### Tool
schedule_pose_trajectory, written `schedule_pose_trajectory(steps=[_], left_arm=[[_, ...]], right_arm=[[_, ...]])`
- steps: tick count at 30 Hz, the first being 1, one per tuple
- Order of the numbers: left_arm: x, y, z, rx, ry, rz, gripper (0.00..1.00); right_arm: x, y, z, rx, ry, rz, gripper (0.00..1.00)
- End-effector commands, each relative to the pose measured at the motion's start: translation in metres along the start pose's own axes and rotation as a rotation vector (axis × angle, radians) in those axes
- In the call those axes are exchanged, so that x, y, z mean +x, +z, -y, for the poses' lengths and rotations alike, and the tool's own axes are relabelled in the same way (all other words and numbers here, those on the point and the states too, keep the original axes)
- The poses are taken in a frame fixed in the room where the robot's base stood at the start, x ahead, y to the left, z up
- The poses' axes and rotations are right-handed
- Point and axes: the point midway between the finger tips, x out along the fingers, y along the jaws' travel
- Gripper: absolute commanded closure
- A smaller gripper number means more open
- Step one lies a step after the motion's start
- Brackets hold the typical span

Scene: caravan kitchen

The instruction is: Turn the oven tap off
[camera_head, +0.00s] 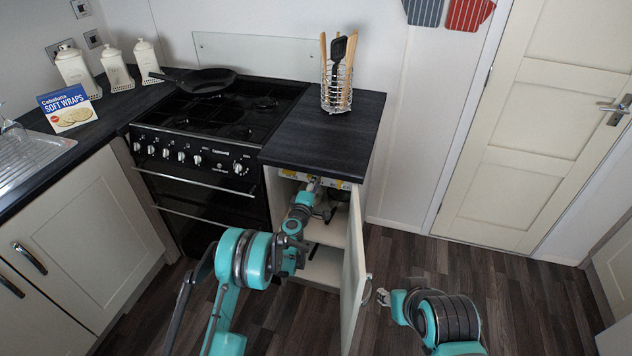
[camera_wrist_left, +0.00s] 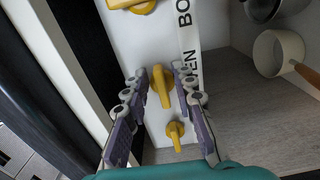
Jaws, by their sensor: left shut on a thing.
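A row of yellow taps is on the white back panel inside the open cupboard. In the left wrist view, the middle yellow tap (camera_wrist_left: 162,88) is beside a white label strip (camera_wrist_left: 190,55) with the letters "EN" showing. My left gripper (camera_wrist_left: 161,75) is shut on this tap, one finger on each side. The tap's long side runs up and down the picture. In the head view, my left gripper (camera_head: 313,184) reaches into the cupboard's upper part and hides the held tap. My right gripper (camera_head: 383,297) is outside, right of the cupboard door, its fingers too small to read.
Another yellow tap (camera_wrist_left: 176,135) is below the held one, and a third (camera_wrist_left: 140,5) is at the top edge. Pans (camera_wrist_left: 278,52) stand to the right inside. The open cupboard door (camera_head: 354,265) is between my arms. The black cooker (camera_head: 200,170) stands left.

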Motion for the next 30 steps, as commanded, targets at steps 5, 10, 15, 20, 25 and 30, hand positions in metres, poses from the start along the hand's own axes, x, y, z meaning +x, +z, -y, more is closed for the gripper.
schedule_pose_trajectory(steps=[5,10,15,20,25,30], left_arm=[[-0.001,0.001,0.001,0.000,0.000,0.002,0.72],[0.000,0.001,0.001,0.000,0.000,0.001,0.70],[-0.002,0.000,0.001,-0.001,0.000,0.000,0.70],[-0.021,0.000,0.000,-0.001,0.000,0.000,0.70],[-0.058,0.000,0.000,-0.001,0.000,0.000,0.70],[-0.093,0.000,0.001,-0.001,0.000,0.001,0.70]], right_arm=[[0.000,0.000,0.000,0.000,0.000,0.000,0.60],[0.000,0.000,0.000,0.000,0.000,0.000,0.60],[0.000,0.000,0.000,0.000,0.000,0.000,0.60],[0.000,0.000,0.000,0.000,0.000,0.000,0.60],[0.000,0.000,0.000,0.000,0.000,0.000,0.60],[0.000,0.000,0.000,0.000,0.000,0.000,0.60]])
